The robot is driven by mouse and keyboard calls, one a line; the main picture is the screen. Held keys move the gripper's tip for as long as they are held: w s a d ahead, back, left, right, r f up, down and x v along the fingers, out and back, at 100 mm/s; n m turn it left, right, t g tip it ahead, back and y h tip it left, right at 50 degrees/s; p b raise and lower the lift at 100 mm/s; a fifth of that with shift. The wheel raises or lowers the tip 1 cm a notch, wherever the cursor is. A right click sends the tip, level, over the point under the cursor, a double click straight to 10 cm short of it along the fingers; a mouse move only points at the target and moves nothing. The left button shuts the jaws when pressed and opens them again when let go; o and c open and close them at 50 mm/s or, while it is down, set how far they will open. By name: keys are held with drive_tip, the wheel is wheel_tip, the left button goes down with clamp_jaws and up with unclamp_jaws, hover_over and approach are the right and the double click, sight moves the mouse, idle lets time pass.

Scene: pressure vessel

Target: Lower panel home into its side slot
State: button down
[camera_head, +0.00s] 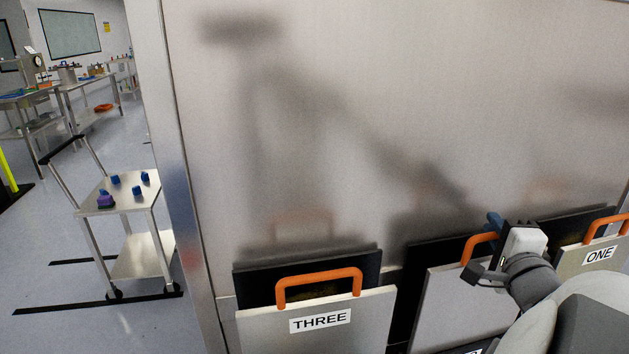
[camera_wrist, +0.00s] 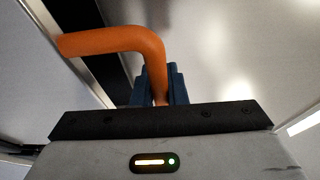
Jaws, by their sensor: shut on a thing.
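A grey panel (camera_head: 455,303) with an orange handle (camera_head: 472,249) hangs between panels THREE and ONE. Its label is cut off at the bottom edge of the head view. My gripper (camera_head: 494,222) is at the right part of the handle, its blue fingers shut on it. In the wrist view the fingers (camera_wrist: 166,85) close on one leg of the orange handle (camera_wrist: 112,42). A black slot piece (camera_head: 408,300) shows behind and left of the panel. The panel's lower edge is out of view, so its seating cannot be told.
Panel THREE (camera_head: 360,317) stands to the left and panel ONE (camera_head: 592,256) to the right, each with an orange handle. A large steel wall (camera_head: 330,130) rises behind. A steel cart (camera_head: 125,196) with small blue parts stands on open floor at the left.

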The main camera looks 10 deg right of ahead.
drive_tip(key=shift+f+b, duration=0.95)
drive_tip(key=shift+b, duration=0.05)
drive_tip(key=c, duration=1.4)
unclamp_jaws()
drive_tip(key=shift+o, duration=0.2)
drive_tip(key=shift+s+f, duration=0.1)
drive_tip(key=shift+f, duration=0.05)
